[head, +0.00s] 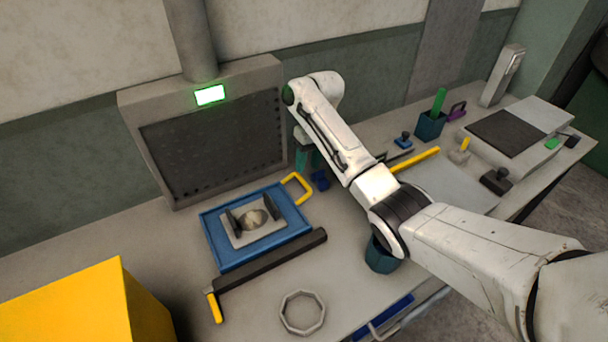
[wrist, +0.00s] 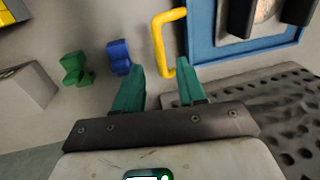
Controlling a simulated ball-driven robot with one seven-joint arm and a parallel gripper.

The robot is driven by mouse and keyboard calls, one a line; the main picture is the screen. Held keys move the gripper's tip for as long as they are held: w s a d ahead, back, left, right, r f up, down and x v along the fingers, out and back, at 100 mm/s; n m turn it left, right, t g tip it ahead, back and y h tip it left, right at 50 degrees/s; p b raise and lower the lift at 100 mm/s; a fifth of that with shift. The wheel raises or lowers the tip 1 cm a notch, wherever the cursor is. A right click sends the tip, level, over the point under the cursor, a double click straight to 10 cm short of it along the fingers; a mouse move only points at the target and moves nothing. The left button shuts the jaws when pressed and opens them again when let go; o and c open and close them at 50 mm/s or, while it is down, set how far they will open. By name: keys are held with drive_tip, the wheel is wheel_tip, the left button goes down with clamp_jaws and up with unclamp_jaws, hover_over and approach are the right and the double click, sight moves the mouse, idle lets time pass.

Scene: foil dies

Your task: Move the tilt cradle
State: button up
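What looks like the tilt cradle is a blue tray (head: 212,238) with a yellow loop handle (head: 298,186) at its right. On it sits a grey plate with two dark uprights (head: 235,222) and a tan round piece (head: 252,218) between them. My gripper (head: 308,160), with teal fingers, is beside the handle near the back panel. In the wrist view my gripper (wrist: 160,68) is open and empty, and the yellow handle (wrist: 158,40) shows just beyond the gap between the fingertips. Whether they touch is unclear. The tray (wrist: 202,38) shows at upper right.
A dark perforated panel (head: 215,140) with a green-lit display stands behind the tray. A dark bar (head: 268,262) with a yellow end lies in front, a grey ring (head: 302,312) nearby, and a yellow box (head: 70,305) at left. Blue (wrist: 119,56) and green (wrist: 74,68) pieces are near my gripper.

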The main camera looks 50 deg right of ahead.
sight(304, 182)
drive_tip(key=f, duration=0.3)
drive_tip(key=a+f, duration=0.1)
drive_tip(key=f, duration=0.1)
drive_tip(key=shift+f, duration=0.3)
clamp_jaws()
idle(0.5)
